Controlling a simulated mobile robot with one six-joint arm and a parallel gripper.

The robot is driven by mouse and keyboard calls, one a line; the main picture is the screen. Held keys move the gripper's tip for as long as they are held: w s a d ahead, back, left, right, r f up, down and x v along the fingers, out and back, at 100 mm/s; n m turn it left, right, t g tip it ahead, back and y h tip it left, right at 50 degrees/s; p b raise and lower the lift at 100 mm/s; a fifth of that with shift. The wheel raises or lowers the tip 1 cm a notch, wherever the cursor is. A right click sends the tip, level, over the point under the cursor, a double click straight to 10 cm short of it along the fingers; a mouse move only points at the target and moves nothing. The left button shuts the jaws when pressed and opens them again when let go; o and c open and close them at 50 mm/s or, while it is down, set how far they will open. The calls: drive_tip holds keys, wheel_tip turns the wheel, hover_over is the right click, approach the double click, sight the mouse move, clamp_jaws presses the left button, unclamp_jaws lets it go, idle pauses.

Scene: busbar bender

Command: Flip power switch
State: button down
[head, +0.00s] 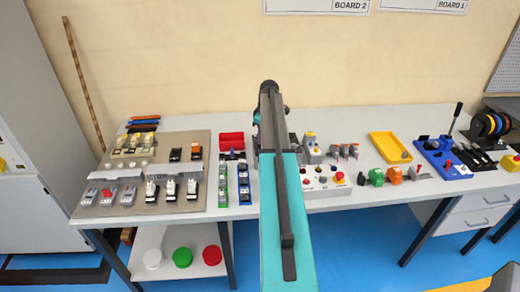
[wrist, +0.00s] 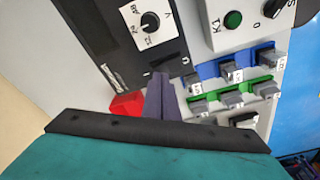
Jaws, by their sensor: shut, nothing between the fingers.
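No switch in view is clearly marked as the power switch. In the wrist view, a black rotary knob (wrist: 150,20) sits on a white dial plate on a dark panel (wrist: 100,45).
A green button (wrist: 233,19) marked K1 and rows of blue and green terminal clips (wrist: 230,82) lie right of my fingers. On the bench (head: 350,197) stand a grey parts board (head: 95,205) and a yellow tray (head: 390,147).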

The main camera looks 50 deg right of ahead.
drive_tip(key=shift+f+b, duration=0.3)
drive_tip(key=shift+f, duration=0.35)
idle(0.7)
drive_tip(key=shift+r, duration=0.15)
wheel_tip(320, 180, up, 7)
drive_tip(key=p, duration=0.3)
idle(0.8)
idle(0.6)
